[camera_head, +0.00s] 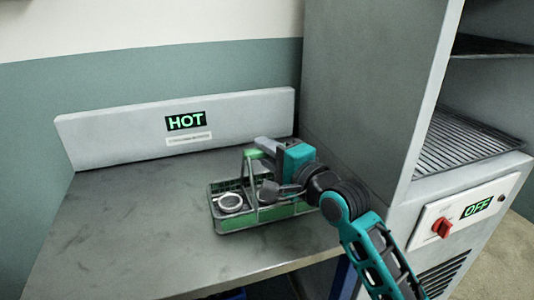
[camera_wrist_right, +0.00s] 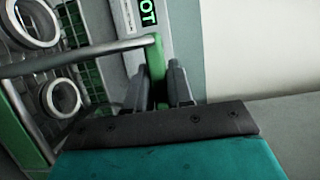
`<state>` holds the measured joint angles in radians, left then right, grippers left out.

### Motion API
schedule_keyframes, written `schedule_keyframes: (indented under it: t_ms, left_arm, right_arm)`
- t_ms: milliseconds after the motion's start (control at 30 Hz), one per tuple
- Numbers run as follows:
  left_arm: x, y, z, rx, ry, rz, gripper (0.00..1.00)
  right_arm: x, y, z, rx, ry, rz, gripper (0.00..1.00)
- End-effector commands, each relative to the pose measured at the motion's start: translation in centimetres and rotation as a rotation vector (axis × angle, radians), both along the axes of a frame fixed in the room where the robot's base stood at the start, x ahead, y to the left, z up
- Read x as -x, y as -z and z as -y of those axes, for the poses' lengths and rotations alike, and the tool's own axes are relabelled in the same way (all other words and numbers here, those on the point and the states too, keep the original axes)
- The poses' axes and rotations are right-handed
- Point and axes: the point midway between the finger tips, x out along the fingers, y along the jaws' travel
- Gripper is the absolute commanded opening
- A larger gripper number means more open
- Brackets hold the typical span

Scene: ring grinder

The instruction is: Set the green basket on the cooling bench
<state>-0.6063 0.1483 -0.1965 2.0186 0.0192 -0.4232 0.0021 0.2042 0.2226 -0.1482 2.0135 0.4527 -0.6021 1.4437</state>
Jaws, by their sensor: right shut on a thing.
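The green basket (camera_head: 263,212) is a wire basket with green sides and a raised handle. It is at the bench surface, on the metal cooling bench (camera_head: 120,235) in the head view; I cannot tell whether its base touches. A metal ring (camera_head: 230,202) lies in its left part, and the right wrist view shows two rings (camera_wrist_right: 62,98) inside. My right gripper (camera_head: 262,150) is shut on the green part of the basket's handle (camera_wrist_right: 156,70), between the two fingers (camera_wrist_right: 163,88) in the right wrist view. My left gripper is not in view.
A backboard with a lit HOT sign (camera_head: 185,121) stands along the back of the bench. A tall grey cabinet (camera_head: 365,90) with wire shelves (camera_head: 465,145) stands at the right, its panel reading OFF (camera_head: 476,207). The left part of the bench is clear.

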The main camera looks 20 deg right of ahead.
Motion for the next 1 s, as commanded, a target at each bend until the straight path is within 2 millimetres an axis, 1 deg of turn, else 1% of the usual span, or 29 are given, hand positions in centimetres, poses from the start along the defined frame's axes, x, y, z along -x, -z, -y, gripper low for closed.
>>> schedule_keyframes:
  t_ms: [33,267,300,500,567,767,867,1000]
  left_arm:
    - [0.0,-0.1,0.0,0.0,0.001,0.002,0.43]
    - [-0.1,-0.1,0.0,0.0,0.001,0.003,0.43]
    - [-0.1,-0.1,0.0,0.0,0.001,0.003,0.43]
    - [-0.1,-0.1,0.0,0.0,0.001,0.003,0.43]
    - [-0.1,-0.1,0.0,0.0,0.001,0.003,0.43]
    - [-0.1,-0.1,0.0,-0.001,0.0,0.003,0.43]
    - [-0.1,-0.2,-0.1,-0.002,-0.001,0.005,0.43]
    - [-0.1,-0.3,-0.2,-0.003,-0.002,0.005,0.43]
  right_arm:
    - [0.0,-0.4,0.0,-0.002,0.0,0.009,0.0]
    - [0.0,-0.1,0.0,-0.002,0.001,0.008,0.0]
    - [0.0,0.2,0.0,0.0,0.0,0.001,0.23]
    - [0.0,0.1,0.0,0.0,0.0,0.001,0.42]
    - [0.0,0.1,0.0,0.0,0.0,0.001,0.47]
    - [0.0,0.1,0.0,0.0,0.0,0.001,0.47]
    - [0.0,-0.3,0.0,-0.001,0.0,0.002,0.47]
    - [1.6,-0.1,0.6,0.0,0.002,0.0,0.47]
